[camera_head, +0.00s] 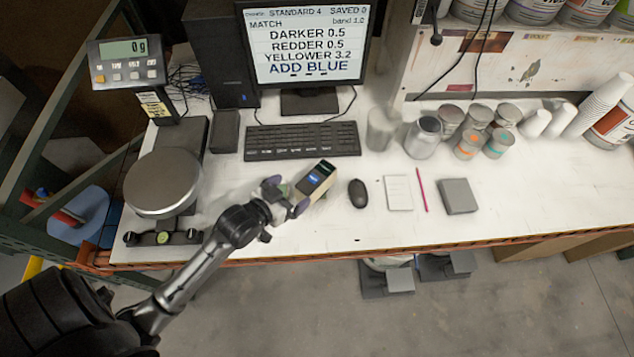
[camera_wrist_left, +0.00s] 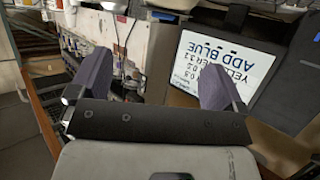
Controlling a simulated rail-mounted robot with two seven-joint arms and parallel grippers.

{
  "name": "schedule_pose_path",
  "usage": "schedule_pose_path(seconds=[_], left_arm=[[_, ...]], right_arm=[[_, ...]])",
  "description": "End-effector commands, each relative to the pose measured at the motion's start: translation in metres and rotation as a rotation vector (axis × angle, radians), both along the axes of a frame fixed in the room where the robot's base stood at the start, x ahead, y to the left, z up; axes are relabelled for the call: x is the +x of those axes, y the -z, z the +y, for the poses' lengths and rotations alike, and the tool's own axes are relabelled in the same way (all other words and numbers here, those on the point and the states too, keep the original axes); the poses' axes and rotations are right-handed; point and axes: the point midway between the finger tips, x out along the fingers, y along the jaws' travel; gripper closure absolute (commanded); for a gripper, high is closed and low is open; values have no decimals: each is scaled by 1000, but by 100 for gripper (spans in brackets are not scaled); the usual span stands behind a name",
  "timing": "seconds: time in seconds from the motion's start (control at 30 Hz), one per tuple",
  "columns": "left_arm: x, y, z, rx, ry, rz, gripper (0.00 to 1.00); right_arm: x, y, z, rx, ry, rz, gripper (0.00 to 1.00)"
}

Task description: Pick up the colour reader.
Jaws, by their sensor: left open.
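The colour reader (camera_head: 316,179) is a small block with a dark face and a lit blue screen patch, on the white bench in front of the keyboard. My left gripper (camera_head: 286,195) is open, its purple-tipped fingers just left of the reader's near end. I cannot tell whether they touch it. In the left wrist view my left gripper (camera_wrist_left: 157,82) shows both fingers wide apart, and I cannot make out the reader between them. My right gripper is out of view.
The keyboard (camera_head: 303,141) and monitor (camera_head: 305,45) stand behind the reader. A black mouse (camera_head: 357,193) lies to its right, then a white card (camera_head: 398,193) and a grey box (camera_head: 458,196). A scale (camera_head: 163,183) stands left; cans (camera_head: 422,138) stand back right.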

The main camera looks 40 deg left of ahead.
Motion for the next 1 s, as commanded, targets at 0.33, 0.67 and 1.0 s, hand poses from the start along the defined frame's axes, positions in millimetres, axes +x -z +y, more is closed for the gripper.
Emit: schedule_pose_path(seconds=[0.33,0.67,1.0], left_arm=[[40,17,-2,-1,0,2,4],[63,29,-2,1,0,3,4],[89,42,-2,1,-1,3,4]], right_arm=[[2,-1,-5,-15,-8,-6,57],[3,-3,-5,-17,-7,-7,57],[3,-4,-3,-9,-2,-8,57]])
